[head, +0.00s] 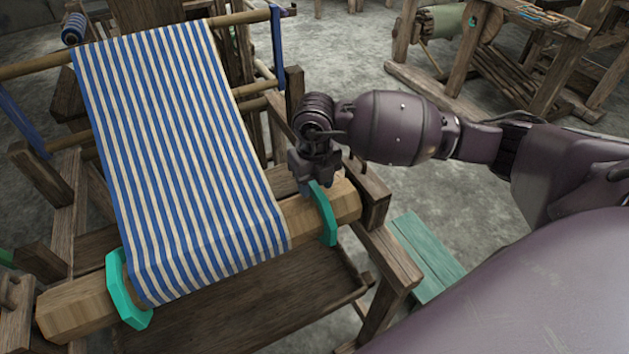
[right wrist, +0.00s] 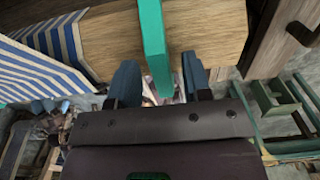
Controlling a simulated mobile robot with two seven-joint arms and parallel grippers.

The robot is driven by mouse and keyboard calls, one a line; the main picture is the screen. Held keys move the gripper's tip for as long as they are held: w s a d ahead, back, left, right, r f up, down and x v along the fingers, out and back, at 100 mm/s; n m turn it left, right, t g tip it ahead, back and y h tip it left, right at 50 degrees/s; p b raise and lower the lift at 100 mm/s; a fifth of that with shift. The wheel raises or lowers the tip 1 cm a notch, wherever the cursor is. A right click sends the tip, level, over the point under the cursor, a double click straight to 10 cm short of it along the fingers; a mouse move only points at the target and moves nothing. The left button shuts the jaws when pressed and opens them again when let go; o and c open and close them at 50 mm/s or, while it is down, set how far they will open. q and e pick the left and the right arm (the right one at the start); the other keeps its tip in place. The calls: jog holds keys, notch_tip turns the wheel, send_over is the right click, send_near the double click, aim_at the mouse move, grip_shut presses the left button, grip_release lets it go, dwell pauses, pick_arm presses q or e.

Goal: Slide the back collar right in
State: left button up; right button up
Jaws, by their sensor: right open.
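A teal collar (head: 326,214) sits around the thick wooden beam (head: 348,200) near its right end. Bare wood shows between this collar and the right edge of the blue-and-white striped cloth (head: 185,160). A second teal collar (head: 118,290) sits around the beam at the cloth's left edge. My right gripper (head: 316,184) is over the top of the right-hand collar. In the right wrist view its two blue fingers are open, one on each side of the teal collar (right wrist: 153,45); I cannot tell whether they touch it. My left gripper is not in view.
A loom post (head: 372,195) stands close beyond the beam's right end. A teal bench (head: 425,255) is on the floor to the right. Another wooden loom (head: 480,55) stands at the back right, with bare concrete floor between.

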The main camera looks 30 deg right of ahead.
aim_at(286, 205)
jog(key=c, duration=0.7)
grip_shut()
jog(key=a, duration=0.2)
jog(key=a+p, duration=0.1)
jog(key=a, duration=0.2)
jog(key=shift+w+a+r, duration=0.15)
jog(key=shift+w+a, duration=0.05)
jog(key=shift+a, duration=0.45)
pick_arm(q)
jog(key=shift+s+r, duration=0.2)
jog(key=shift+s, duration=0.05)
pick_arm(e)
jog(key=shift+a, duration=0.1)
jog(key=o, duration=0.7)
grip_release()
jog(key=shift+a, duration=0.15)
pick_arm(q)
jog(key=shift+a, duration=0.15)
